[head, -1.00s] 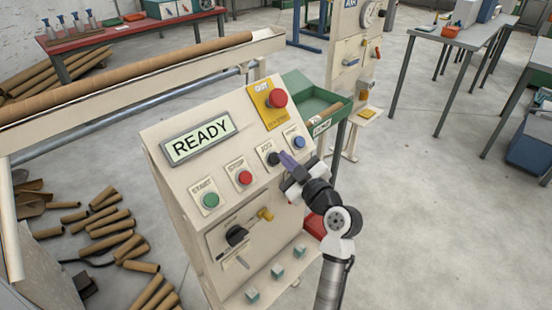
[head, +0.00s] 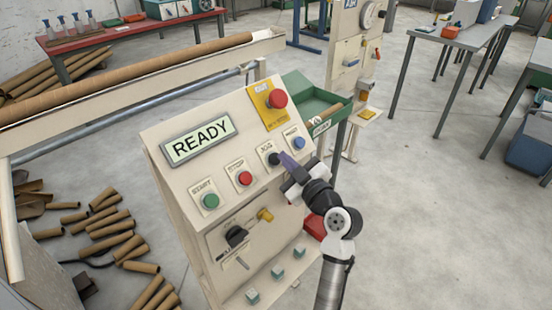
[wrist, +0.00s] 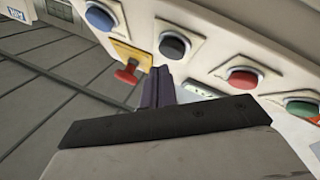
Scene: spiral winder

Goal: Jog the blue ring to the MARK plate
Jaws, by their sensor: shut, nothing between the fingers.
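My gripper (head: 284,160) is shut and empty, its purple fingers pointing at the black JOG button (head: 273,159) on the cream control panel (head: 215,160). In the wrist view the shut fingers (wrist: 160,82) reach up to just below the black button (wrist: 174,46). I cannot tell whether the tips touch it. The panel display (head: 198,139) reads READY. A long brown tube (head: 130,75) lies in the cream trough behind the panel. I cannot make out a blue ring or a MARK plate in either view.
Beside JOG are the red STOP button (head: 245,178), green START button (head: 210,201) and a blue button (head: 299,143). A red emergency stop (head: 277,98) stands above on a yellow plate. A black knob (head: 236,235) sits lower. A green tray (head: 312,105) is behind; floor at right is open.

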